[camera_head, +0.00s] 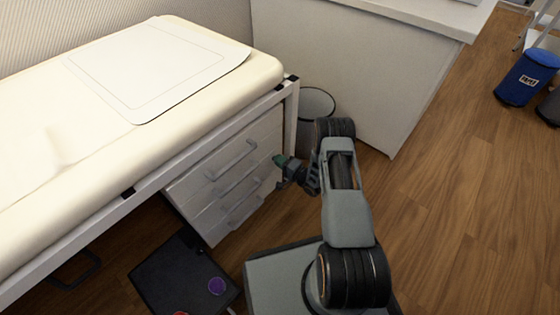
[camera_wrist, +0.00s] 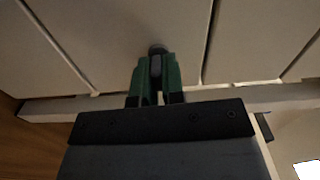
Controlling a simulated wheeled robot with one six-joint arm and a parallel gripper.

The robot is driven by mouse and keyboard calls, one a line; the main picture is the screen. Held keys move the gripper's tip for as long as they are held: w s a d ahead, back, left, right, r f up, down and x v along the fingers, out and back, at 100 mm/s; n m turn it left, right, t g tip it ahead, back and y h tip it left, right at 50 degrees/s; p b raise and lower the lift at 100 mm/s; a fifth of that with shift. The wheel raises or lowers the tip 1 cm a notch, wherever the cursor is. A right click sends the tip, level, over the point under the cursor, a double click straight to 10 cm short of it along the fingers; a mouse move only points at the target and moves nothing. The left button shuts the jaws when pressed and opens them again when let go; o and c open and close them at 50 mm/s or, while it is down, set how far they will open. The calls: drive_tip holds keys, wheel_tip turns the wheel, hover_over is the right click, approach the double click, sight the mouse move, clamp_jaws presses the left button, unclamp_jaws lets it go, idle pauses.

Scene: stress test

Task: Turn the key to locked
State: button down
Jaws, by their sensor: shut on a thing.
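A white drawer unit (camera_head: 207,190) with three grey handles stands under the bed in the head view. My gripper (camera_head: 279,160) is at the right side of its front, near the top drawer. In the wrist view, the green fingers of my gripper (camera_wrist: 156,72) are shut on a small grey key (camera_wrist: 156,66). A dark round lock (camera_wrist: 158,49) shows just beyond the fingertips on the pale front. The fingers hide most of the key, and I cannot tell its turn angle. In the head view, the key and lock are too small or hidden.
A padded bed (camera_head: 60,160) with a white sheet is above the drawers, its white frame (camera_head: 291,115) close to my gripper. A bin (camera_head: 316,103) stands behind my arm, beside a white counter (camera_head: 350,60). Open wooden floor (camera_head: 470,210) lies to the right.

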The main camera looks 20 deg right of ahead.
drive_tip(key=shift+d+m, duration=0.1)
drive_tip(key=shift+m, duration=0.5)
drive_tip(key=c, duration=1.2)
unclamp_jaws()
drive_tip(key=shift+p+v, duration=2)
drive_tip(key=shift+v, duration=4.8)
